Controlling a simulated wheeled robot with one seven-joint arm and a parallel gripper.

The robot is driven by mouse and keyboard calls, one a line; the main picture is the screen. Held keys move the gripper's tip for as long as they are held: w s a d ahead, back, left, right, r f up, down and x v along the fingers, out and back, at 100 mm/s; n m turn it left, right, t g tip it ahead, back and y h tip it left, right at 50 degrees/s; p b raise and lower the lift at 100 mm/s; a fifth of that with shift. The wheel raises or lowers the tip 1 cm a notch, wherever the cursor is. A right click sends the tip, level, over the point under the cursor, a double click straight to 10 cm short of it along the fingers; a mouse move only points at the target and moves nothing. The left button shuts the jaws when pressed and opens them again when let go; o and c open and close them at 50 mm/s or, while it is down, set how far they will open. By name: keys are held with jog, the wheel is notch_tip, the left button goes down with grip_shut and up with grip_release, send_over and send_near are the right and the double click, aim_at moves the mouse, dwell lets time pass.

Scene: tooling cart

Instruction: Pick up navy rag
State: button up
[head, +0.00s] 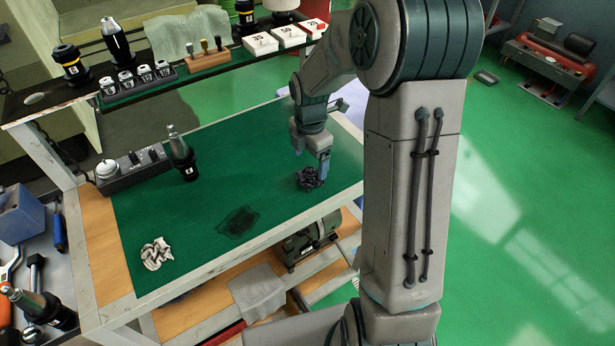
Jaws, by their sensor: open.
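A crumpled dark navy rag (308,181) lies on the green mat (225,150) near the right side of the cart top. My gripper (324,174) points down right at the rag, its fingers over the rag's right side. The gripper is open. Its fingers partly overlap the rag in this view, and I cannot tell whether they touch it.
A crumpled white rag (156,254) lies at the mat's front left, and a dark stain (238,221) marks the mat's front. A tool holder (180,155) and a grey box with a dial (132,167) stand at the left. A loaded shelf (195,76) runs along the back.

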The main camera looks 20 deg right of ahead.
aim_at(311, 174)
jog(key=shift+d+f+p, duration=0.1)
jog(key=shift+f+p, duration=0.45)
jog(key=shift+f, duration=2.05)
jog(key=c, duration=1.1)
